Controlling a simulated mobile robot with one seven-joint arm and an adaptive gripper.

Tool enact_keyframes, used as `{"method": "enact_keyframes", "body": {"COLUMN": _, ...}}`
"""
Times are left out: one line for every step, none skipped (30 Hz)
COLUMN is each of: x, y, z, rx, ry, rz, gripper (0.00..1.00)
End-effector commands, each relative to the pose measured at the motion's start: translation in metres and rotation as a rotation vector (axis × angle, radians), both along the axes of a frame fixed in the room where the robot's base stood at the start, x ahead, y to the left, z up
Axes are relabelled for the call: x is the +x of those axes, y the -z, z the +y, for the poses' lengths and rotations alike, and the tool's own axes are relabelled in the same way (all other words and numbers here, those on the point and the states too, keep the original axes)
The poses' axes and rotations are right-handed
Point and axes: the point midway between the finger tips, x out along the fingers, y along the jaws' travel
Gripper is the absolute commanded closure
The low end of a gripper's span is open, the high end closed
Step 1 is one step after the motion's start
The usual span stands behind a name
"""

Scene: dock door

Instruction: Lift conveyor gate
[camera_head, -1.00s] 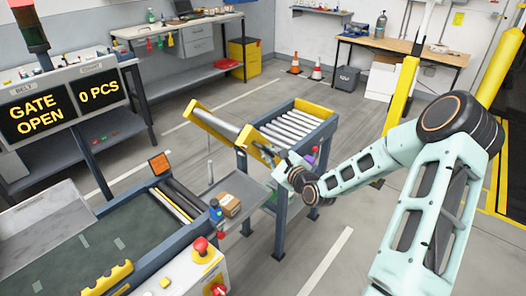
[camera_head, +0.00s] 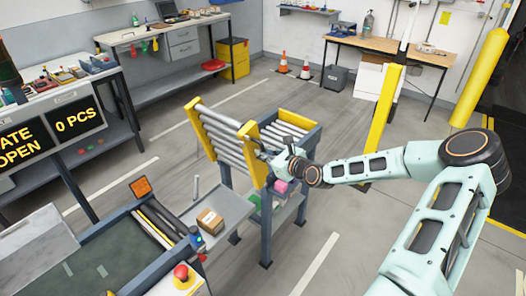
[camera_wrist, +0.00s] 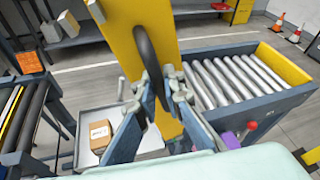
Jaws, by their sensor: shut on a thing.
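The conveyor gate (camera_head: 222,131), a roller section with yellow side rails, stands raised and steeply tilted at the near end of the fixed roller conveyor (camera_head: 293,128). In the wrist view its yellow side rail (camera_wrist: 119,38) fills the upper middle, with a dark curved handle (camera_wrist: 146,50) on it. My gripper (camera_head: 270,160) is at the gate's right rail. In the wrist view my gripper (camera_wrist: 160,88) is shut on the handle; the fingers partly hide the grip.
A belt conveyor (camera_head: 110,255) with a red stop button (camera_head: 182,273) lies at the lower left. A grey tray (camera_head: 228,208) with a small brown box (camera_head: 210,221) sits between the conveyors. A yellow post (camera_head: 388,105) stands beyond my arm. Open floor lies to the right.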

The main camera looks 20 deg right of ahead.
Motion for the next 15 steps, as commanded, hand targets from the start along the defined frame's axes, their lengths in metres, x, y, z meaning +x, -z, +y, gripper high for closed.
{"method": "enact_keyframes", "body": {"x": -0.0007, "y": 0.0006, "z": 0.0004, "rx": 0.003, "ry": -0.002, "rz": 0.005, "gripper": 1.00}}
{"method": "enact_keyframes", "body": {"x": -0.0007, "y": 0.0007, "z": 0.0004, "rx": 0.004, "ry": -0.001, "rz": 0.006, "gripper": 1.00}}
{"method": "enact_keyframes", "body": {"x": -0.0007, "y": 0.0007, "z": 0.0004, "rx": 0.005, "ry": -0.002, "rz": 0.007, "gripper": 1.00}}
{"method": "enact_keyframes", "body": {"x": -0.0008, "y": 0.0008, "z": 0.0003, "rx": 0.006, "ry": -0.001, "rz": 0.008, "gripper": 1.00}}
{"method": "enact_keyframes", "body": {"x": -0.0008, "y": 0.0010, "z": 0.0004, "rx": 0.006, "ry": -0.002, "rz": 0.008, "gripper": 1.00}}
{"method": "enact_keyframes", "body": {"x": -0.0009, "y": 0.0011, "z": 0.0003, "rx": 0.007, "ry": -0.002, "rz": 0.008, "gripper": 1.00}}
{"method": "enact_keyframes", "body": {"x": -0.0008, "y": 0.0013, "z": 0.0004, "rx": 0.007, "ry": -0.002, "rz": 0.008, "gripper": 1.00}}
{"method": "enact_keyframes", "body": {"x": -0.0009, "y": 0.0013, "z": 0.0005, "rx": 0.007, "ry": -0.002, "rz": 0.008, "gripper": 1.00}}
{"method": "enact_keyframes", "body": {"x": -0.0009, "y": 0.0014, "z": 0.0004, "rx": 0.006, "ry": -0.002, "rz": 0.009, "gripper": 1.00}}
{"method": "enact_keyframes", "body": {"x": -0.0009, "y": 0.0014, "z": 0.0005, "rx": 0.006, "ry": -0.002, "rz": 0.009, "gripper": 1.00}}
{"method": "enact_keyframes", "body": {"x": -0.0010, "y": 0.0015, "z": 0.0006, "rx": 0.006, "ry": -0.002, "rz": 0.009, "gripper": 1.00}}
{"method": "enact_keyframes", "body": {"x": -0.0010, "y": 0.0015, "z": 0.0006, "rx": 0.006, "ry": -0.002, "rz": 0.009, "gripper": 1.00}}
{"method": "enact_keyframes", "body": {"x": -0.0010, "y": 0.0016, "z": 0.0007, "rx": 0.006, "ry": -0.003, "rz": 0.009, "gripper": 1.00}}
{"method": "enact_keyframes", "body": {"x": -0.0011, "y": 0.0016, "z": 0.0007, "rx": 0.006, "ry": -0.003, "rz": 0.009, "gripper": 1.00}}
{"method": "enact_keyframes", "body": {"x": -0.0011, "y": 0.0017, "z": 0.0007, "rx": 0.006, "ry": -0.003, "rz": 0.009, "gripper": 0.87}}
